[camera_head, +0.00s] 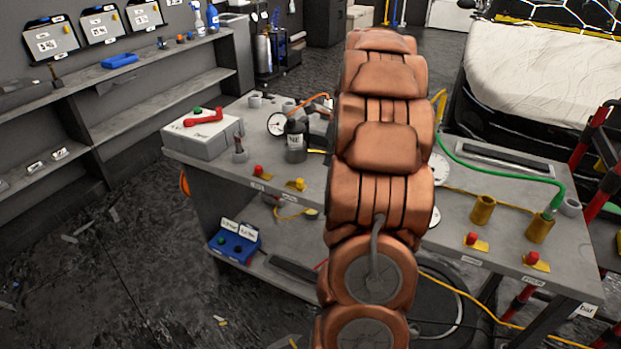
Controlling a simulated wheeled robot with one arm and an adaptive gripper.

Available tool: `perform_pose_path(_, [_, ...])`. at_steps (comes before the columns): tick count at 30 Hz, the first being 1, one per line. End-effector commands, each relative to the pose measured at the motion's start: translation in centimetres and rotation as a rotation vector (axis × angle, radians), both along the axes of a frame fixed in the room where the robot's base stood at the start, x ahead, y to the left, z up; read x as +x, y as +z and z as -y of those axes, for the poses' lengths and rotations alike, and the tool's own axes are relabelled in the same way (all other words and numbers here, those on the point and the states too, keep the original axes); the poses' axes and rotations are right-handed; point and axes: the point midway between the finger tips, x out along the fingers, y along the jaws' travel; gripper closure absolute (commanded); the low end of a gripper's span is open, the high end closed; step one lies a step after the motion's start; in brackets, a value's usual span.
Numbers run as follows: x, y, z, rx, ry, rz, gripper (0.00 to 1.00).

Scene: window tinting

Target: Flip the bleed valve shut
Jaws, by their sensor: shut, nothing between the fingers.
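I cannot tell for sure which part is the bleed valve. On the grey workbench (215,165), a red lever (203,118) lies across the top of a white box (203,138) with a green knob. Small red knobs on yellow plates sit along the front edge: one at the left (258,171) and others at the right (472,239). A round gauge (277,124) stands beside a dark bottle (296,141), with an orange hose behind. My copper arm covers the middle of the bench. My gripper is hidden behind it.
Yellow cylinders (482,210) and a green hose (500,172) occupy the bench's right side. A blue box (235,243) sits on the lower shelf. A car with a white cover (535,85) stands behind. Floor at the left is mostly open, with scraps.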

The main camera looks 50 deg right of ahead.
Motion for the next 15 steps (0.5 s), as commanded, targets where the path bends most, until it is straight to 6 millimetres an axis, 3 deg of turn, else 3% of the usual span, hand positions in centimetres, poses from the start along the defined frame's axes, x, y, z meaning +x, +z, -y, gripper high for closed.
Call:
perform_pose_path(7, [0.4,-1.9,-0.3,0.004,0.002,-0.003,1.0])
perform_pose_path(15, [1.5,-6.5,-0.7,0.008,0.003,-0.006,1.0])
